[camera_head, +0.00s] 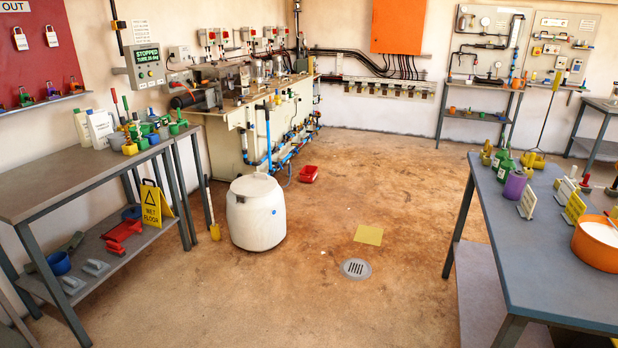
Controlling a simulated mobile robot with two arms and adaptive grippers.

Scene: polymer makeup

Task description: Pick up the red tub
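A small red tub (308,174) sits on the brown floor, just right of the foot of the pale machine and beyond the large white drum. It looks shallow and upright, and nothing touches it from above. Red tray-like items (123,231) also lie on the lower shelf of the left table. Neither of my grippers shows in the head view.
The white drum (256,213) stands left of centre, near a yellow wet floor sign (155,203). The left table (58,184) and right table (535,238) flank open floor with a drain (356,268) and a yellow square (369,235). The pale machine (236,160) lines the back.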

